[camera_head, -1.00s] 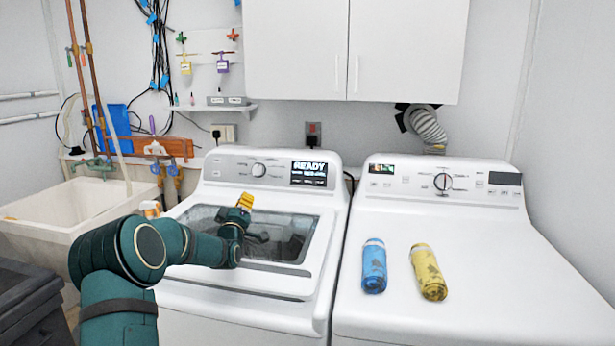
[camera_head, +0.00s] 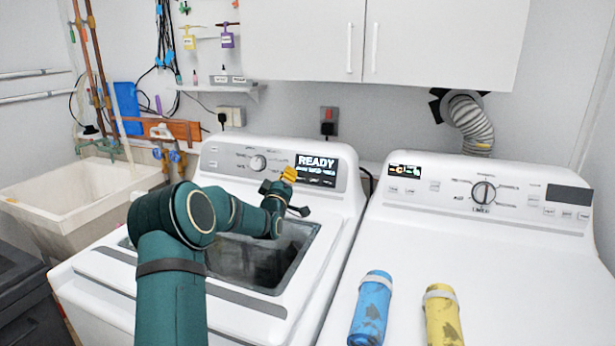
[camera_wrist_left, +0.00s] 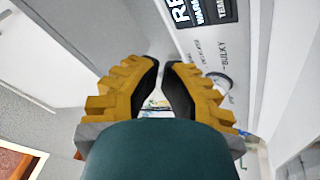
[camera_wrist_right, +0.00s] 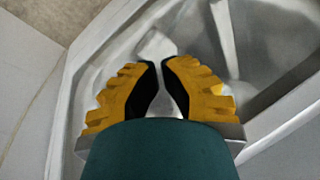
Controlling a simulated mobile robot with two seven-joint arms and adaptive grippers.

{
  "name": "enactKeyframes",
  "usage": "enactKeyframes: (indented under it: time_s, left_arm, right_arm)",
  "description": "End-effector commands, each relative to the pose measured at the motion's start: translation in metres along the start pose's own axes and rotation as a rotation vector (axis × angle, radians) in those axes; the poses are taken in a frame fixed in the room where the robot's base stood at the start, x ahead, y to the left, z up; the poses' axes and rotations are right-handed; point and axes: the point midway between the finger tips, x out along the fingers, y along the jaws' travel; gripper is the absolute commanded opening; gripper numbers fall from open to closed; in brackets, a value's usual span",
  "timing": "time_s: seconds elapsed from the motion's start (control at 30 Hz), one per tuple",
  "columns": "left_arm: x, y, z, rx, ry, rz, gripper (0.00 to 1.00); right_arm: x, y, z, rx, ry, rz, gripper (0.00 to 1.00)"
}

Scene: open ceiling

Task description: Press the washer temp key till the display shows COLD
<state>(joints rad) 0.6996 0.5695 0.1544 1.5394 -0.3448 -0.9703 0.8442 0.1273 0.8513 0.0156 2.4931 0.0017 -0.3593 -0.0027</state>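The washer (camera_head: 88,285) stands at the left, with a dial (camera_head: 258,163) and a dark display (camera_head: 316,170) on its back panel. The display reads READY in large letters; the smaller line below is hard to read in the head view. The left wrist view shows the display (camera_wrist_left: 212,12) cut off and rotated, with "RE", "WA..." and "TEM" legible. My left gripper (camera_head: 289,174) is just in front of the panel, near the display's left edge. Its fingertips (camera_wrist_left: 161,63) look closed and empty; contact is unclear. My right gripper (camera_wrist_right: 161,62) looks closed and empty, in its wrist view only.
A utility sink (camera_head: 60,215) is at the far left. White cabinets (camera_head: 440,40) hang above. The washer's glass lid lies under my left arm.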

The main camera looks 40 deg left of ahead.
Motion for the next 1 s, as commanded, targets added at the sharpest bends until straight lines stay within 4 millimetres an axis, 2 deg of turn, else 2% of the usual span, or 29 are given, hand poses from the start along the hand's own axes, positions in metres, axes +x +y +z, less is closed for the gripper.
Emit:
enactKeyframes:
  time_s: [0.47, 1.0]
  left_arm:
    - [0.005, -0.002, 0.003, 0.0, 0.0, 0.0, 0.0]
    - [0.057, -0.03, 0.031, -0.001, 0.0, 0.001, 0.0]
  right_arm:
    - [0.0, 0.0, 0.0, 0.0, 0.0, 0.0, 0.0]
    - [0.0, 0.0, 0.0, 0.0, 0.0, 0.0, 0.0]
